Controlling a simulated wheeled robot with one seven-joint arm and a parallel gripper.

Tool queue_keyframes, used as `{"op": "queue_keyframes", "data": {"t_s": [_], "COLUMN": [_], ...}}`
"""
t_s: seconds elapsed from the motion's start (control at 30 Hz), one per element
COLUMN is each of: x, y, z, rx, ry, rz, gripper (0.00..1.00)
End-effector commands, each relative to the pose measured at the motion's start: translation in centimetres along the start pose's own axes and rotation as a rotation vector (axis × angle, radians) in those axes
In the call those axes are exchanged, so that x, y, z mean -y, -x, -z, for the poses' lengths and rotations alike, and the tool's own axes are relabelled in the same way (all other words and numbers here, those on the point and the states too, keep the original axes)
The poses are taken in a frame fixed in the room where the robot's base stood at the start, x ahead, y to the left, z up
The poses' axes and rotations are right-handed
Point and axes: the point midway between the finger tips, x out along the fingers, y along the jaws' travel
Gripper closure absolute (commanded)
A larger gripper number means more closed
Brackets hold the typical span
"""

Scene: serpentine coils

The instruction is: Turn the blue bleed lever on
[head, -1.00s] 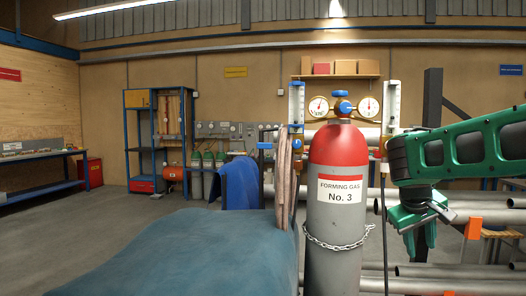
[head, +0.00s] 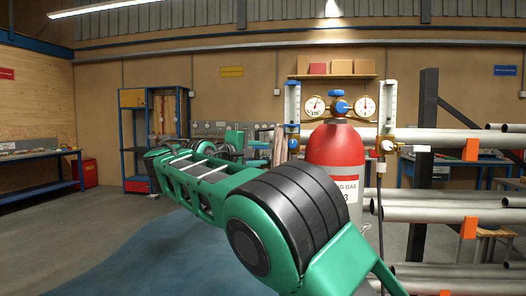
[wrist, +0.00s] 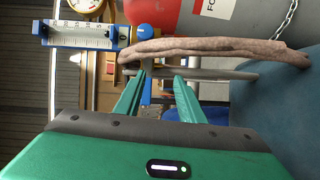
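My gripper reaches past the left side of the gas cylinder (head: 335,148), its hand partly hidden behind my green arm in the head view. In the wrist view my gripper (wrist: 162,80) has its two green fingers apart. A blue bar, which looks like the bleed lever (wrist: 146,92), shows in the gap between the fingers, nearer the left one. I cannot tell whether a finger touches it. The left flowmeter (head: 292,105) stands beside the cylinder; it also shows sideways in the wrist view (wrist: 80,35). In the head view the lever is hidden.
A pinkish hose (wrist: 215,47) hangs close beyond the fingertips. Two gauges with a blue knob (head: 338,94) sit above the cylinder. A right flowmeter (head: 388,105) has a white-tipped lever (head: 413,149). Pipe racks (head: 440,212) fill the right. A blue covered surface (head: 140,255) lies below my arm.

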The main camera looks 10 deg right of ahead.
Motion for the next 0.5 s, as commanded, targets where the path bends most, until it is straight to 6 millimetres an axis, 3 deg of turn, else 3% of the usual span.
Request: {"op": "queue_keyframes", "data": {"t_s": [0.03,0.1,0.2,0.33,0.5], "x": [-0.2,-0.5,-0.8,-1.1,-1.3], "y": [2.2,3.9,5.0,4.2,1.2], "z": [1.6,2.7,3.3,3.2,2.9], "rx": [-0.022,-0.032,-0.034,-0.029,-0.022], "ry": [0.01,0.026,0.039,0.043,0.041], "rz": [-0.026,-0.055,-0.08,-0.086,-0.085], "gripper": [0.64,0.64,0.64,0.64,0.64]}}
